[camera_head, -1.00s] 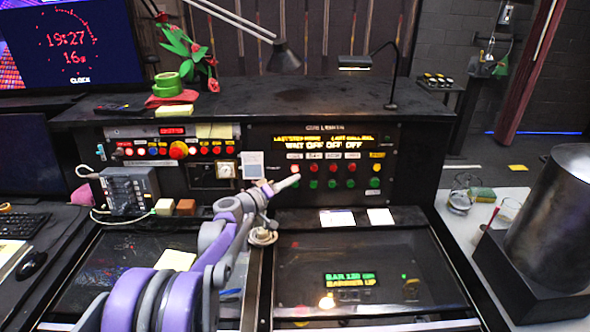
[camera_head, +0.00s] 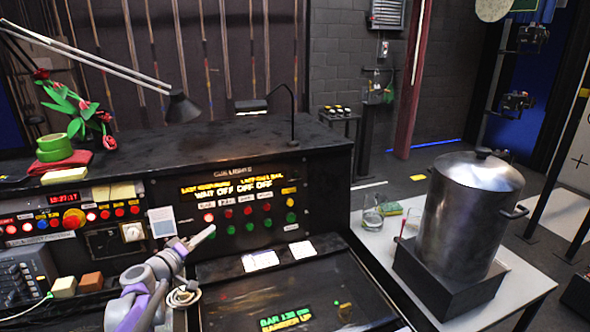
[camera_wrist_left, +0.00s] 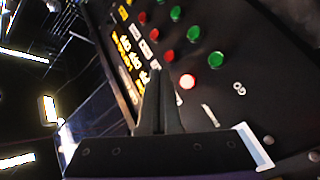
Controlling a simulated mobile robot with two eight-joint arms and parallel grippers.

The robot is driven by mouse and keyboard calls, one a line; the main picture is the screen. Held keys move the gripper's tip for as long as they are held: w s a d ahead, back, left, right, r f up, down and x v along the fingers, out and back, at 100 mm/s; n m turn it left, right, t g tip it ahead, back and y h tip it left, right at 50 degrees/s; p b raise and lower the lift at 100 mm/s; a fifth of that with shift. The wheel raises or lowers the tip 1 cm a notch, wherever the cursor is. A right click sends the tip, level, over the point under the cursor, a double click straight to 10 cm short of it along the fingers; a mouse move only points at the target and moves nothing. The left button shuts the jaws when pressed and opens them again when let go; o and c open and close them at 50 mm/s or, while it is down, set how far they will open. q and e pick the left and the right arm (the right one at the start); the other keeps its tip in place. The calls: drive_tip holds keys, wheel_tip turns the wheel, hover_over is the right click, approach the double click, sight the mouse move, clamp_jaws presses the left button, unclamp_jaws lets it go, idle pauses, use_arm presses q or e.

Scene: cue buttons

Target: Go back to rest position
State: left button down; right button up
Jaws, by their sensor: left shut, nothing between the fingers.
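The cue lights panel (camera_head: 243,197) stands upright on the console, with red and green buttons in rows and lit text above them. It also shows at a slant in the left wrist view (camera_wrist_left: 215,90). My left gripper (camera_head: 211,232) points at the panel's lower left part. I cannot tell whether the tips touch the panel. My right gripper is not in view.
A desk lamp (camera_head: 183,106), green tape rolls (camera_head: 54,148) and a plant with red flowers (camera_head: 72,108) are on the console top. A large metal pot (camera_head: 468,215) stands on a dark box on the white table at right. Open floor lies behind it.

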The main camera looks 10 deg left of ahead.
use_arm(q)
drive_tip(key=s+d+f+m+g+h, duration=0.1)
drive_tip(key=s+d+f+m+g, duration=0.25)
drive_tip(key=s+d, duration=0.6)
drive_tip(key=s+d+f+m+g, duration=0.2)
drive_tip(key=s+d+g, duration=0.2)
drive_tip(key=s+d, duration=0.55)
drive_tip(key=s+d+f+m+g+y, duration=0.1)
drive_tip(key=s+f, duration=0.3)
drive_tip(key=s, duration=0.4)
drive_tip(key=s+f+m+g+y+p, duration=0.1)
drive_tip(key=s+f+g+y, duration=0.2)
drive_tip(key=s, duration=0.6)
wheel_tip(320, 180, down, 2)
drive_tip(key=shift+d+f+m+y, duration=0.1)
drive_tip(key=shift+d+m+y, duration=0.25)
drive_tip(key=shift+y, duration=0.25)
drive_tip(key=shift+d, duration=0.1)
